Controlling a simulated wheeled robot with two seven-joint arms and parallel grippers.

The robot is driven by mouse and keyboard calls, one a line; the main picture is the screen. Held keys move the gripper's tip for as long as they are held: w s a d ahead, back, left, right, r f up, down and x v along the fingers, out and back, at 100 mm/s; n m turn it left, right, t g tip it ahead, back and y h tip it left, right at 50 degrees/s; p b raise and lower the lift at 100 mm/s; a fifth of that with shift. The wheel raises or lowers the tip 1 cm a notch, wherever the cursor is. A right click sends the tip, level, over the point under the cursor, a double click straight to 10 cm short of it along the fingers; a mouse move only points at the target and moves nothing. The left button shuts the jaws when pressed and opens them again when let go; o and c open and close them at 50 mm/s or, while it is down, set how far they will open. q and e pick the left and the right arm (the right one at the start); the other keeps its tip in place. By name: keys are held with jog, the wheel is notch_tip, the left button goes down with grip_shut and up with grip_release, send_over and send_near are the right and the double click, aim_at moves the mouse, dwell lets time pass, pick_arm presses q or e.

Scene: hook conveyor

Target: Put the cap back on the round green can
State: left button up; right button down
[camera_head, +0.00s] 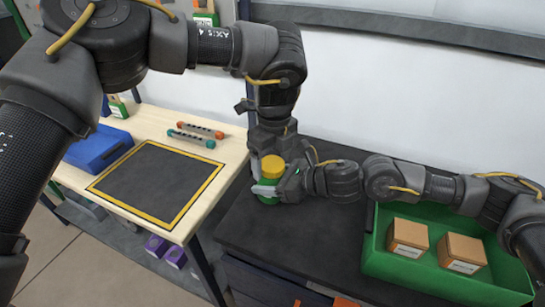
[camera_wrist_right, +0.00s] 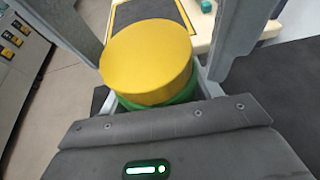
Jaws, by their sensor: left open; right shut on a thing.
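The round green can (camera_head: 269,199) stands upright at the left edge of the dark table; its green rim (camera_wrist_right: 185,94) shows in the right wrist view. The yellow cap (camera_head: 272,166) is on top of the can, and it fills the middle of the right wrist view (camera_wrist_right: 147,62). I cannot tell whether it is fully seated. My right gripper (camera_head: 266,189) is shut on the can from the side, below the cap. My left gripper (camera_head: 271,153) points down just above the cap and is open. Its fingertips are partly hidden in the head view.
A green crate (camera_head: 440,279) with two brown boxes (camera_head: 408,238) stands at the right. A wooden bench (camera_head: 218,152) at the left carries a yellow-framed dark mat (camera_head: 157,185), a blue bin (camera_head: 97,148) and two tools (camera_head: 195,134). The dark table's front middle is clear.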

pick_arm(q)
jog(key=shift+c, duration=0.3)
jog(key=c, duration=0.9)
pick_arm(e)
jog(key=shift+r, duration=0.1)
pick_arm(q)
jog(key=shift+m, duration=0.8)
jog(key=shift+c, duration=0.2)
jog(key=o, duration=1.1)
jog(key=shift+r, duration=0.15)
jog(key=shift+s+d+r, duration=0.1)
jog(key=shift+r, duration=2.1)
jog(key=shift+o, duration=0.2)
